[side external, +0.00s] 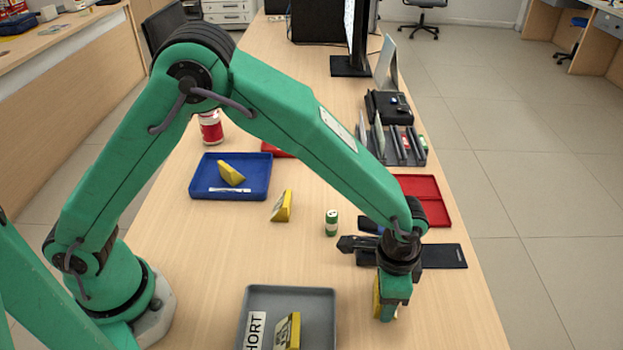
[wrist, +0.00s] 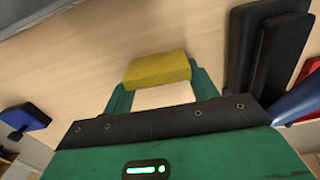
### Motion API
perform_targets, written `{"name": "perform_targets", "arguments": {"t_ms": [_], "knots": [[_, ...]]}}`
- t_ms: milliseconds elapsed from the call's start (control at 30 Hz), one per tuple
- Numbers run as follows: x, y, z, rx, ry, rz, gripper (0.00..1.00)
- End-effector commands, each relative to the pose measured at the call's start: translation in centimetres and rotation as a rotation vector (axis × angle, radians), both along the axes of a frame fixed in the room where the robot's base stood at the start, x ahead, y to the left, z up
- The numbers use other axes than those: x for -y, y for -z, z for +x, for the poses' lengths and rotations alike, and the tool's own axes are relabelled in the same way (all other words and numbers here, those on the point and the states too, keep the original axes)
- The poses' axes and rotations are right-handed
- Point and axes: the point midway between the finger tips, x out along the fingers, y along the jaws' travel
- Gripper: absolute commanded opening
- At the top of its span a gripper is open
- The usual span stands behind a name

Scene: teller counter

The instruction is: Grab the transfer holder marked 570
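One yellow wedge-shaped holder (wrist: 157,69) is at my gripper (wrist: 157,84). In the wrist view a green finger stands at each end of it; whether they press on it is unclear. In the side view my gripper (side external: 388,307) is low over the counter's right front, with that holder (side external: 377,297) partly hidden behind it. No number is readable on it. Other yellow holders sit in the blue tray (side external: 202,183), on the bare counter (side external: 282,206), and in the grey tray (side external: 262,294). The grey-tray holder (side external: 288,332) has dark marks too small to read.
A green-and-white cylinder (side external: 332,222) stands left of my wrist. A black flat case (side external: 445,256) and a red tray (side external: 430,199) lie behind my gripper, near the counter's right edge. A grey organiser (side external: 402,146) stands farther back. Counter between the grey tray and my gripper is clear.

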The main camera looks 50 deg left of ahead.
Motion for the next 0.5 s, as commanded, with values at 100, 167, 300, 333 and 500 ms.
{"name": "perform_targets", "arguments": {"t_ms": [100, 167, 300, 333, 500], "knots": [[0.01, 0.0, -0.01, 0.0, 0.0, 0.0, 0.35], [0.01, -0.01, 0.0, 0.0, 0.0, 0.0, 0.35], [0.01, -0.02, 0.0, 0.0, 0.0, 0.0, 0.35], [0.01, -0.04, 0.0, 0.0, 0.0, 0.0, 0.35], [0.04, -0.55, 0.04, 0.001, 0.0, -0.001, 0.35]]}}
